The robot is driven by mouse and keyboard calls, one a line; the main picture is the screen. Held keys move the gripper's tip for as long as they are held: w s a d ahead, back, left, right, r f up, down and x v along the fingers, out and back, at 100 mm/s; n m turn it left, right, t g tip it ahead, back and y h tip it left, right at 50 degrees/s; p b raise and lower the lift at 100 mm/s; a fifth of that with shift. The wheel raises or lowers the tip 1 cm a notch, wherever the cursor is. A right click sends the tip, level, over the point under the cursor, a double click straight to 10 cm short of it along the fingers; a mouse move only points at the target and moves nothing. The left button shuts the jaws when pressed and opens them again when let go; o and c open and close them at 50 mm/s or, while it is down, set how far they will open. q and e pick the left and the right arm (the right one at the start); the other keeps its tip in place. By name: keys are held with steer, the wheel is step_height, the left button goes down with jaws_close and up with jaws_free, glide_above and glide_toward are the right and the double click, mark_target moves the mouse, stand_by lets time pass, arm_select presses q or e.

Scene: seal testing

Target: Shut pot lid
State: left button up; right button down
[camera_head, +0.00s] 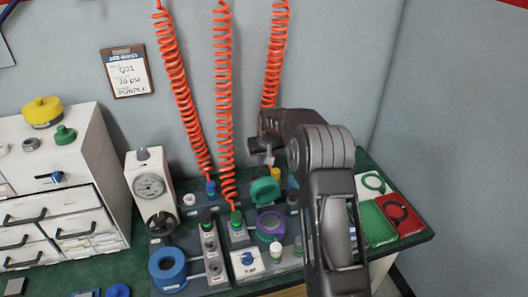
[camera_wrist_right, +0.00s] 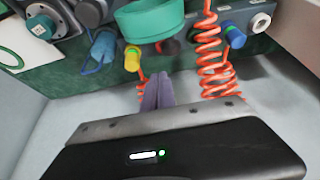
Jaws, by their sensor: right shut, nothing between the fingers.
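A teal round lid (camera_head: 265,191) stands tilted up just behind a purple ring-shaped pot (camera_head: 271,223) on the bench fixture; whether a hinge joins them I cannot tell. In the right wrist view the teal lid (camera_wrist_right: 150,18) is at the top, cut by the frame edge. My right gripper (camera_head: 266,157) is above and behind the lid, apart from it. Its two fingers (camera_wrist_right: 157,90) are together with nothing between them. My arm hides part of the fixture at its right. My left gripper is not in view.
Orange coiled hoses (camera_head: 224,90) hang behind the fixture, and one (camera_wrist_right: 217,60) passes close beside my right fingers. A gauge unit (camera_head: 150,190) and a drawer cabinet (camera_head: 60,180) stand left. Green (camera_head: 376,222) and red (camera_head: 404,216) trays lie right.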

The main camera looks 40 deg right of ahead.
steer(key=s+f+p, duration=0.1)
steer(key=s+f, duration=0.1)
steer(key=f, duration=0.1)
steer(key=shift+s+a+f+p, duration=0.15)
steer(key=shift+s+a+p, duration=0.1)
steer(key=shift+a+p, duration=0.15)
